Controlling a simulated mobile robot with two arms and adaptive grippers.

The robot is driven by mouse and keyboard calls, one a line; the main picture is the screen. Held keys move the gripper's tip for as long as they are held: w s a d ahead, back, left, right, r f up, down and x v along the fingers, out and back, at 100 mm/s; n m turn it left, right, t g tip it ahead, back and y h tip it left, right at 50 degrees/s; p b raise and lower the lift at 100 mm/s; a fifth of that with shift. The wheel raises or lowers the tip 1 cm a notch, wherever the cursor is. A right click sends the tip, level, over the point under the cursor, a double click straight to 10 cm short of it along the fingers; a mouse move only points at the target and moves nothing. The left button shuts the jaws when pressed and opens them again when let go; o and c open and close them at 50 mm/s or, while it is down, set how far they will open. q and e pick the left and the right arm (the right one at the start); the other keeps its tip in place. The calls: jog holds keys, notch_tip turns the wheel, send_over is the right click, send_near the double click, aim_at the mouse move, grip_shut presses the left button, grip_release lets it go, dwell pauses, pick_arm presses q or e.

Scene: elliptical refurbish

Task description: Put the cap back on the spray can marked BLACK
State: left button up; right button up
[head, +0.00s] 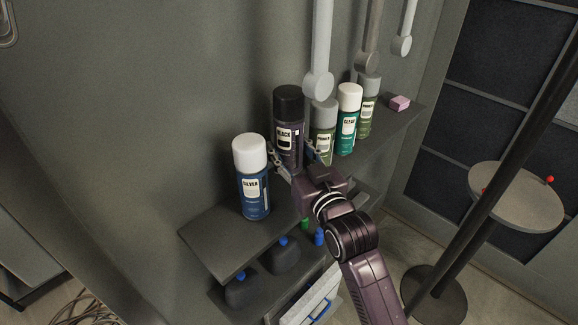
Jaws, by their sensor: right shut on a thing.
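The spray can marked BLACK (289,137) stands upright on the upper shelf in the head view. A black cap (288,98) shows at its top; I cannot tell from here how firmly it sits. My right gripper (294,157) comes from the front right and is shut on the can's lower body, one finger on each side. The can's bottom is hidden behind the gripper, so I cannot tell whether it touches the shelf. My left gripper is not in view.
The SILVER can (252,183) stands left on the shelf (215,240). A grey-capped can (324,128), the CLEAR can (348,120) and another grey-capped can (368,105) stand close on the right, beside a pink block (400,103). Blue-capped dark bottles (286,255) sit below.

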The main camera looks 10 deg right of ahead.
aim_at(289, 169)
notch_tip(289, 169, down, 6)
jog(key=shift+r+p, duration=0.1)
jog(key=shift+p, duration=0.25)
jog(key=shift+f, duration=0.3)
jog(key=o, duration=1.7)
